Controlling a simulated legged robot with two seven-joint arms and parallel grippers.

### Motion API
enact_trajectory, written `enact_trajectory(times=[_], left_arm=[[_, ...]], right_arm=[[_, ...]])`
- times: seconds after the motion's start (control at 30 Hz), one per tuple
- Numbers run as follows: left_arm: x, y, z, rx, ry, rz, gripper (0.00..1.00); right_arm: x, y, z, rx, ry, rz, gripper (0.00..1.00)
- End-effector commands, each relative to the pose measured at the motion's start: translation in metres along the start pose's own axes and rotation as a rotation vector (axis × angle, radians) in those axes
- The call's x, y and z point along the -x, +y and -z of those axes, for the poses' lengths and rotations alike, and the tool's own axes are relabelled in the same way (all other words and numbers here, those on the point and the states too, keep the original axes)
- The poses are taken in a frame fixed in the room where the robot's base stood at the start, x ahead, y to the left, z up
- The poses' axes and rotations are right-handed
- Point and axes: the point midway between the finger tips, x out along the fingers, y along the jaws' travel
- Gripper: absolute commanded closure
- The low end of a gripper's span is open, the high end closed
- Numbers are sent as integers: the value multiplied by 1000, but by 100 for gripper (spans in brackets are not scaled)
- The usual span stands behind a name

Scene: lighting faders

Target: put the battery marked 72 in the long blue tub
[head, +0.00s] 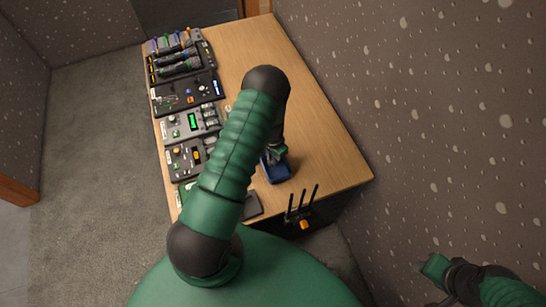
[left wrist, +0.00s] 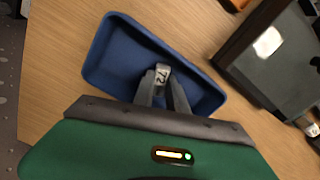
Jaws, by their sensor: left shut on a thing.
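The long blue tub (left wrist: 115,58) lies on the wooden table. It also shows in the head view (head: 277,173), partly behind my left arm. The battery marked 72 (left wrist: 162,75) is pale, with its number facing the left wrist camera. My left gripper (left wrist: 163,82) is shut on this battery and points down into the tub's outline. I cannot tell whether the battery touches the tub's floor. In the head view my left gripper (head: 277,152) is at the tub's far end. My right gripper (head: 436,268) is at the lower right, away from the table, its jaws unclear.
Several control panels (head: 190,123) with faders and knobs line the table's left side. A dark device with upright antennas (head: 300,210) stands by the near edge. A dark flat-screened thing (left wrist: 275,65) is close to the tub. The table's right side (head: 325,130) is bare.

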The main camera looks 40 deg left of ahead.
Motion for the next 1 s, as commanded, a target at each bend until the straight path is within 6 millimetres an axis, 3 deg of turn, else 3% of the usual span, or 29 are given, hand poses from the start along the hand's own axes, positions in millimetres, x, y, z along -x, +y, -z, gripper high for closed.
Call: enact_trajectory(times=[0.2, 0.23, 0.4, 0.7, 0.87, 1.0], left_arm=[[-4, 0, 0, 0, -2, 0, 100], [-3, 0, 0, 0, -2, 0, 80], [-3, 0, 0, 1, -2, -1, 61], [4, 0, 0, 1, -1, 0, 61], [35, -1, 2, 1, 3, 2, 61], [73, -1, 1, 1, 4, 3, 61]], right_arm=[[-4, 0, -1, 0, 0, 0, 57], [-3, 0, -1, 0, 0, 0, 57], [-3, 0, -1, 0, 0, 0, 57], [-1, 0, 0, 0, 0, 0, 57], [-8, 0, -2, 0, 0, 0, 57], [-14, 0, -3, 0, 0, 0, 57]])
